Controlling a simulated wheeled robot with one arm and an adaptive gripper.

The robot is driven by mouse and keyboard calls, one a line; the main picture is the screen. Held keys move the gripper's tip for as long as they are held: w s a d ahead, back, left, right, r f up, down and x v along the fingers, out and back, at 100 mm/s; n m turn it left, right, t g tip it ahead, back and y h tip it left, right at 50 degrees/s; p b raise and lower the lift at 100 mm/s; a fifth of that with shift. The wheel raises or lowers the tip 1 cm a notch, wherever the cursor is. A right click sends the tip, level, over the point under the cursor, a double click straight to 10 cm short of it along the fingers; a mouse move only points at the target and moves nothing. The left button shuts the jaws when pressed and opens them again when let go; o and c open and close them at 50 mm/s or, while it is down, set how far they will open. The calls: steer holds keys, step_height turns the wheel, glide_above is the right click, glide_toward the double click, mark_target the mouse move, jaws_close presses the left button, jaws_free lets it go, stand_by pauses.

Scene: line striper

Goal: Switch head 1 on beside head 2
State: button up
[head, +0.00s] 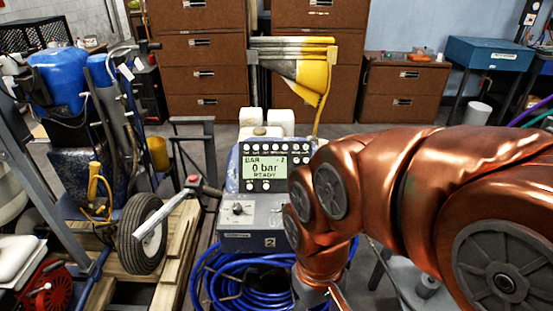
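The control panel (264,166) is dark with a green-lit display (264,170). The display reads "BAR", "-2", "0 bar" and "READY". A row of small round buttons (270,148) runs along its top, with more buttons near the lower corners. Their labels are too small to read. Below it is a grey box (252,220) with a black knob (238,208) and a "2" on its front. My copper arm reaches in from the right and covers the panel's right edge. My gripper (330,297) is at the bottom edge, mostly cut off, below the grey box; its fingers are not clear.
Coiled blue hose (225,280) lies under the box. A wheel (142,233) and a lever with a red knob (193,181) stand to the left. Brown drawer cabinets (200,75) line the wall.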

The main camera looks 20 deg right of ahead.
jaws_close()
stand_by(0.3)
stand_by(1.2)
